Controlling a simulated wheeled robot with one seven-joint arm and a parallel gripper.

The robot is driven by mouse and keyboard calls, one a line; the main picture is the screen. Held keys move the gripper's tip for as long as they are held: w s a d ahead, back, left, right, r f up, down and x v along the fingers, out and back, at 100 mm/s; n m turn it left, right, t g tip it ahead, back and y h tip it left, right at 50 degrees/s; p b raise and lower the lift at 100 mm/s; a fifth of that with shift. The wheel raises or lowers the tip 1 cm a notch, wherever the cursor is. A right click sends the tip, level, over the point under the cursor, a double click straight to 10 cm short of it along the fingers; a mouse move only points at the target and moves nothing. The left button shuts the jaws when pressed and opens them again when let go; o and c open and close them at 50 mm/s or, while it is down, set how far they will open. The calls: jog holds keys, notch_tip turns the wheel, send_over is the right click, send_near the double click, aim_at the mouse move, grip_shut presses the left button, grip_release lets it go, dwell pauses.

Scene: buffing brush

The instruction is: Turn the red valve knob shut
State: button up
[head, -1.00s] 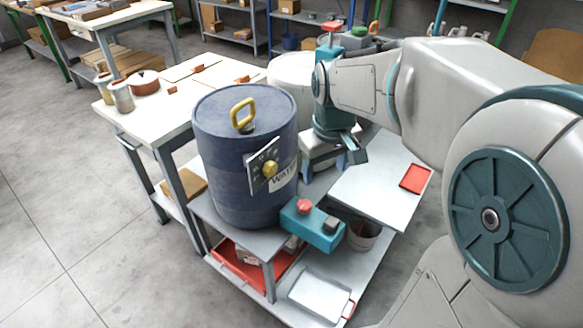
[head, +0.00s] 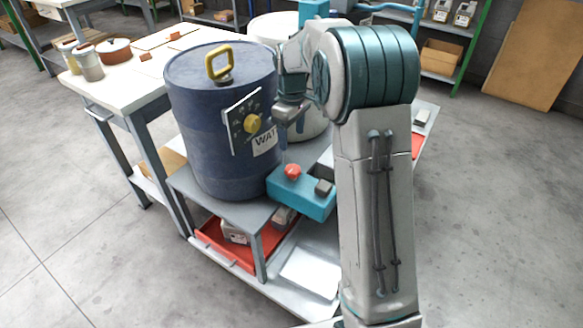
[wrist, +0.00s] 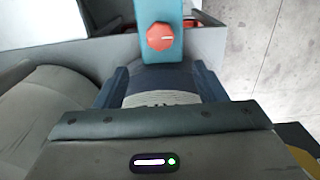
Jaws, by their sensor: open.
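The red valve knob (head: 292,171) sits on top of a teal block (head: 305,196) that sticks out from the low front of the blue water drum (head: 205,140). The wrist view also shows the knob (wrist: 160,37), with a pale line across its face, ahead of my gripper (wrist: 162,85). My gripper is open, with its fingers apart and nothing clearly held between them. In the head view my gripper (head: 292,108) is above the knob, beside the drum's right side, apart from the knob. My arm hides part of that area.
A dark block (head: 323,187) sits beside the red knob. A white-topped table (head: 130,85) with jars stands at left. A pale drum stands behind. Floor at left is open.

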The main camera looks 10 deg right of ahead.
aim_at(292, 168)
notch_tip(292, 168, down, 12)
jog(key=b, duration=0.2)
jog(key=shift+b, duration=0.3)
jog(key=c, duration=1)
jog(key=shift+o, duration=0.2)
